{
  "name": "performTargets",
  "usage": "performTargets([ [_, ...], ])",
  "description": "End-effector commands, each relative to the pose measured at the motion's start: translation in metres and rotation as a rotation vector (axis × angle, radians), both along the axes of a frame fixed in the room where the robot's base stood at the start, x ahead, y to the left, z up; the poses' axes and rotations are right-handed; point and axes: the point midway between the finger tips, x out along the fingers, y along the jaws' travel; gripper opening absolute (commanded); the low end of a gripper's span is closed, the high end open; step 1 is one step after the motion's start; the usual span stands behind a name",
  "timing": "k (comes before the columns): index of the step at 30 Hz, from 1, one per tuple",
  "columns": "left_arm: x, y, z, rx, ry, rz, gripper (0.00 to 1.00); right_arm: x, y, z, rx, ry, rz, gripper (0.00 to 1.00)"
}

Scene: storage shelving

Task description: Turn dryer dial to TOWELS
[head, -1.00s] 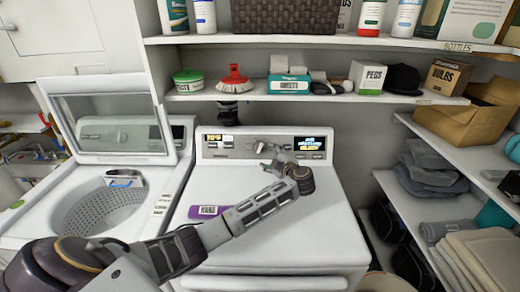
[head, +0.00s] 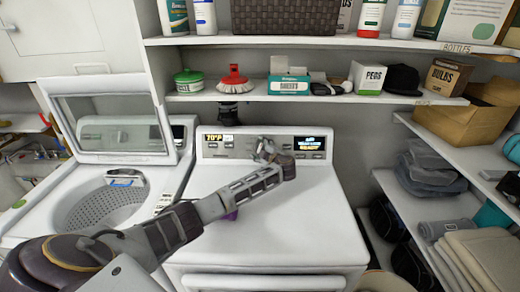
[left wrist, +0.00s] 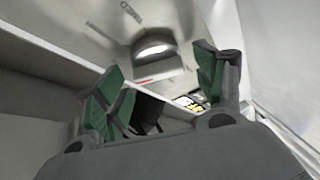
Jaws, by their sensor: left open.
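The white dryer (head: 300,225) stands in the middle, with a grey control panel (head: 212,153) along its back. My left gripper (head: 262,148) is at the middle of that panel and covers the dial in the head view. In the left wrist view the round grey dial (left wrist: 155,55) shows beyond the fingers, with a bright shine on it and small lettering above it. My left gripper (left wrist: 165,85) is open, its green-padded fingers apart on either side of the view of the dial. I cannot tell whether they touch it. The dial's setting is not readable.
An open-lidded washer (head: 100,205) stands to the left. A shelf (head: 300,94) with boxes and brushes hangs above the panel. Side shelves (head: 450,150) with towels and bins are at the right. The dryer's top is clear except under my arm.

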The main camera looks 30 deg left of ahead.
Motion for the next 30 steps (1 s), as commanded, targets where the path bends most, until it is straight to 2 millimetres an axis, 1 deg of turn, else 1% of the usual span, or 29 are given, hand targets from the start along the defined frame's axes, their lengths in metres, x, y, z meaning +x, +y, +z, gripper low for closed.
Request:
performTargets([
  [4,0.0022,0.0035,-0.0007,-0.001,-0.001,0.000,0.70,0.0001,-0.0001,0.0003,0.000,0.000,0.000,0.00],
  [13,0.0024,0.0041,-0.0011,-0.001,-0.001,0.000,0.70,0.0000,0.0000,0.0003,0.000,0.000,0.000,0.00],
  [23,0.0021,0.0041,-0.0012,-0.001,0.001,0.001,0.28,-0.0002,0.0000,0.0003,0.000,0.000,0.000,0.00],
  [24,0.0021,0.0041,-0.0012,-0.001,0.001,0.001,0.26,-0.0003,0.0000,0.0003,0.000,0.000,0.000,0.00],
  [30,0.0020,0.0041,-0.0013,-0.002,-0.001,0.001,0.26,-0.0004,0.0000,0.0009,0.000,0.001,0.000,0.00],
])
